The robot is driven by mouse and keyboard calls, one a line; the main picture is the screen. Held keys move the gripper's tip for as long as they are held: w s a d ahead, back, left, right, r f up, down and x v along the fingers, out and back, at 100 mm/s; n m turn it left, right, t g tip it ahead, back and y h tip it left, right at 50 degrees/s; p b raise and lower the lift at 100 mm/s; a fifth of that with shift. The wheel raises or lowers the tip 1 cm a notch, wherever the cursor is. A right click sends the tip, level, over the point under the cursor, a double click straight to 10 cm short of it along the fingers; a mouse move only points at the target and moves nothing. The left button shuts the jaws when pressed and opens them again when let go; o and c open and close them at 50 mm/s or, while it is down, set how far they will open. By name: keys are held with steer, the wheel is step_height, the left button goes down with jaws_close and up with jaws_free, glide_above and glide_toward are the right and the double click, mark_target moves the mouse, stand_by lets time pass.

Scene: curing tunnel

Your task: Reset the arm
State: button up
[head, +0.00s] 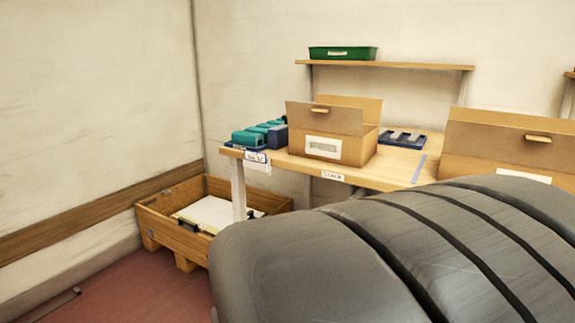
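A large dark grey ribbed shape, likely a part of my own arm, fills the lower right of the head view. It is very close to the camera and hides the front of the workbench (400,165) and the floor there. My gripper does not show in this view, so its opening and anything in it are hidden.
On the bench stand an open cardboard box (350,146), a larger one (500,135) at right, teal items (250,138) and a dark blue tray (385,139). A green bin (343,53) sits on a shelf (400,66). A wooden crate (175,244) stands on the red floor (140,295).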

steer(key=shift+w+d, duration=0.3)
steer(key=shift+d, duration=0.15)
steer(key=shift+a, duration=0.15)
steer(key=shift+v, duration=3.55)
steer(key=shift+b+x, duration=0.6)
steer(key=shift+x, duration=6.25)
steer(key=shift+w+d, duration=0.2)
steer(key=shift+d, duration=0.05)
